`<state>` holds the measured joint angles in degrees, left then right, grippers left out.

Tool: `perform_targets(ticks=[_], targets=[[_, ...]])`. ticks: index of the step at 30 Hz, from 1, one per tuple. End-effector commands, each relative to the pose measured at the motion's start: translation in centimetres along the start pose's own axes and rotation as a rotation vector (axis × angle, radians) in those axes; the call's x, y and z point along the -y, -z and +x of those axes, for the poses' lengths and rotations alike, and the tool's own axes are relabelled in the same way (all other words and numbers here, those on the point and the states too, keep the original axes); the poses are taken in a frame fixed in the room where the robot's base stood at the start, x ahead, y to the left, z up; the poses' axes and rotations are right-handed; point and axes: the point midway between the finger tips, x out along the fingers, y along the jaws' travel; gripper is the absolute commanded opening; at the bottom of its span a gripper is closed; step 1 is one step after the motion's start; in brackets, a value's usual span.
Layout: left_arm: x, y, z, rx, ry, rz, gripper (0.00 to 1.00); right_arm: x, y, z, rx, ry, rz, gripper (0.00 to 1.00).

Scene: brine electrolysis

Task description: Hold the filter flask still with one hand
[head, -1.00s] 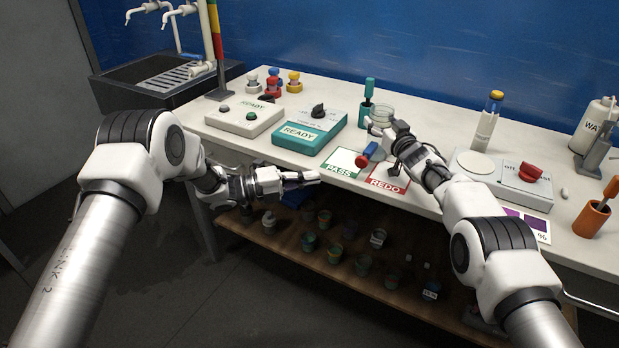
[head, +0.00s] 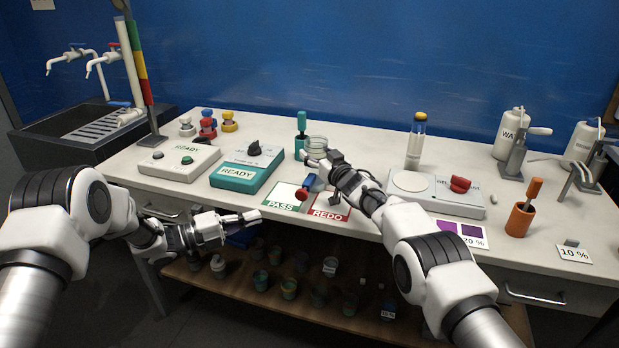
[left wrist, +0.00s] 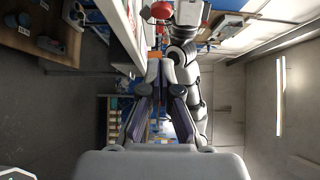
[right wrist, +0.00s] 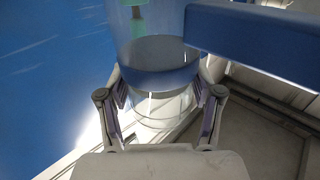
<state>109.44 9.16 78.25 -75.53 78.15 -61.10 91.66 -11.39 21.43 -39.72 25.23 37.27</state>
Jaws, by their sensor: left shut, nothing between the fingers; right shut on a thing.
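The clear glass vessel that I take to be the filter flask (head: 316,145) stands on the bench behind the PASS and REDO cards. My right gripper (head: 310,160) is shut on it. In the right wrist view the flask's clear lower wall (right wrist: 165,108) is between the fingers, with a grey-blue disc-like part above. It looks upright. A blue bar with a red end (head: 311,183) is beside this gripper; whether it joins the flask cannot be told. My left gripper (head: 258,217) is shut and empty in front of the bench edge, apart from the flask.
A teal READY box (head: 245,172) and a white READY box (head: 178,160) stand left of the flask. A teal holder (head: 301,140) is close beside it. A white device with a red knob (head: 437,196) is to the right. A shelf with several cups is below.

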Motion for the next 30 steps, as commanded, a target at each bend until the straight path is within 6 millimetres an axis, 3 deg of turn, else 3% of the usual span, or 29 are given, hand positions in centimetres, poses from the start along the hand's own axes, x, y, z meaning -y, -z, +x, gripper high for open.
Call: perform_targets(ticks=[4,14,17,29,30], targets=[[-0.1,1.3,-1.5,0.000,0.007,0.003,0.00,-0.1,-0.1,0.0,0.002,-0.001,0.000,0.18],[-0.2,1.3,-0.8,-0.003,0.005,0.006,0.00,0.0,-0.1,0.0,0.002,-0.001,0.000,0.18],[-0.2,1.3,0.5,-0.004,0.006,0.008,0.00,0.0,-0.1,0.0,0.002,-0.001,0.000,0.18],[-0.1,1.4,9.1,-0.005,0.007,0.008,0.00,0.0,-0.1,0.0,0.001,0.000,0.000,0.18],[-0.2,0.5,9.4,-0.002,0.008,0.008,0.00,0.0,-0.1,0.0,0.001,0.000,0.000,0.18]])
